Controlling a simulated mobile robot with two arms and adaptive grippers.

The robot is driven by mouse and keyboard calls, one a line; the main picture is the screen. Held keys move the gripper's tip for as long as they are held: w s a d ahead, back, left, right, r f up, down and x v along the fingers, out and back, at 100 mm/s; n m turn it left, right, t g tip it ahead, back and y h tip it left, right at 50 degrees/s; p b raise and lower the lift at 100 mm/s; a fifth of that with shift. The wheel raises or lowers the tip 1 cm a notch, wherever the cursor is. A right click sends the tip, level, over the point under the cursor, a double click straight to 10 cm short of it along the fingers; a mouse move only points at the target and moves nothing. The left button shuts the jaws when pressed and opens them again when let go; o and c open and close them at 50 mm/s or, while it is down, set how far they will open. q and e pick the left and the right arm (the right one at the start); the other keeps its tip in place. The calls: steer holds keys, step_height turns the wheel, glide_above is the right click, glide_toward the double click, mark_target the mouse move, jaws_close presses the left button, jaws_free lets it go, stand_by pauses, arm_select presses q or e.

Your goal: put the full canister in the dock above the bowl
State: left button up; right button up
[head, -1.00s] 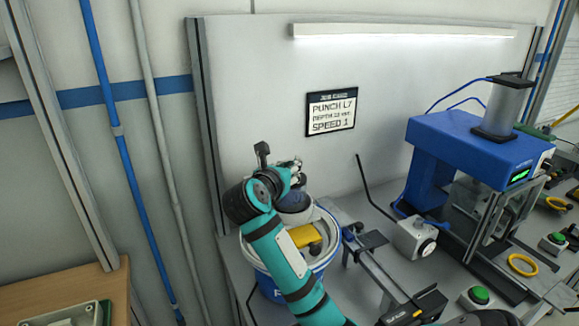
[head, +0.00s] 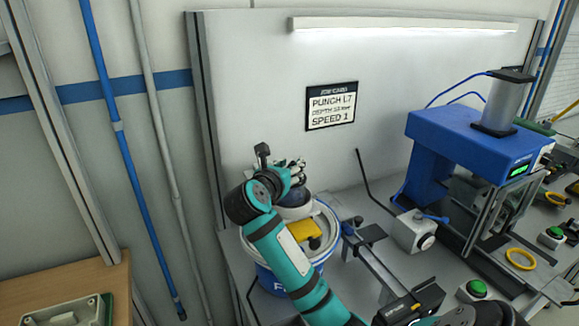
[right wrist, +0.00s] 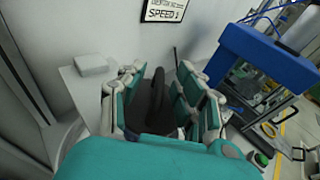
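My right gripper (head: 294,173) is at the back left of the bench, above the blue-and-white bucket (head: 272,282). A pale round vessel with a dark top (head: 293,209) is just below its fingers; I cannot tell whether it is the canister or the bowl. In the right wrist view a dark shape (right wrist: 158,108) lies between the spread teal fingers of the right gripper (right wrist: 160,88); whether they grip it is unclear. I cannot make out the dock. My left gripper is not in view.
A yellow item (head: 305,231) lies at the bucket top. A metal rail (head: 378,262) runs beside the bucket. A grey box (head: 412,232), a blue press (head: 455,145) and a green button (head: 478,289) stand to the right. The wall with a sign (head: 332,106) is behind.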

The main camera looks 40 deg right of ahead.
steer(key=b+v, duration=0.3)
steer(key=v, duration=0.9)
steer(key=shift+b, duration=0.35)
